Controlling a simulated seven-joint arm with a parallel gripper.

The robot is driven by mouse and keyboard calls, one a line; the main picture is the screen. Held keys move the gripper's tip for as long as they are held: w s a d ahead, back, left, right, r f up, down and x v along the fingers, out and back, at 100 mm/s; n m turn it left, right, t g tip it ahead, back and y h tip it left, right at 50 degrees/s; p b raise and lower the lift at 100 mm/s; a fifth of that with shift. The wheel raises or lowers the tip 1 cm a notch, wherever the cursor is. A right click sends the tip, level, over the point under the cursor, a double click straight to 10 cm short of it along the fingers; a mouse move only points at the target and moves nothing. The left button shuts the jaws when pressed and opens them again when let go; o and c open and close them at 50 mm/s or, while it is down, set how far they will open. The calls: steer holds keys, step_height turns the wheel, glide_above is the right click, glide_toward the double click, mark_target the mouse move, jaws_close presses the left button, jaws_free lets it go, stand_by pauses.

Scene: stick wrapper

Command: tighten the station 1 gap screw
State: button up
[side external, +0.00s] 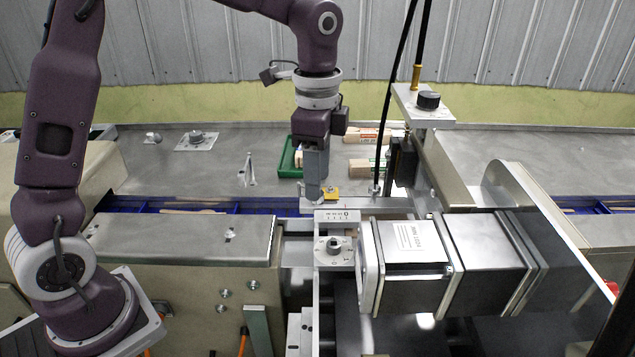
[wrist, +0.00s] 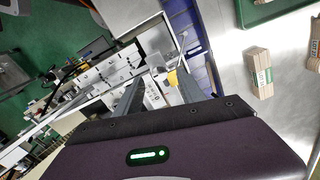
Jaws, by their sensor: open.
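My gripper (side external: 316,192) points straight down over the blue conveyor channel, just behind the scale plate (side external: 337,216). In the wrist view my gripper (wrist: 158,78) has its two dark fingers apart with nothing held between them. A dark screw head (side external: 335,245) sits on a small metal plate in front of the scale, at the near side of the channel; I cannot tell from any label that it is the station 1 gap screw. A small yellow piece (side external: 331,194) is beside my fingertips, and it also shows between the fingers in the wrist view (wrist: 172,78).
A motor housing (side external: 405,245) stands right of the screw head. A post with a black knob (side external: 428,100) rises behind it. A green tray (side external: 290,160) and wrapped stick bundles (side external: 365,165) lie on the back table. The blue channel (side external: 180,206) runs left. Wrist view: bundle (wrist: 258,73).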

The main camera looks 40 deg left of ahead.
step_height(320, 180, up, 5)
steer(key=shift+f, duration=0.1)
steer(key=s+a+n+t, duration=0.1)
steer(key=s+n+t, duration=0.1)
steer(key=s+n, duration=0.4)
steer(key=s+a+r+n+t, duration=0.1)
steer(key=s+n, duration=0.4)
steer(key=s, duration=1.1)
steer(key=a+t, duration=0.1)
steer(key=t, duration=0.1)
steer(key=shift+s+a+r+n+t, duration=0.15)
steer(key=shift+s+a+n+t, duration=0.15)
steer(key=shift+s+n, duration=0.1)
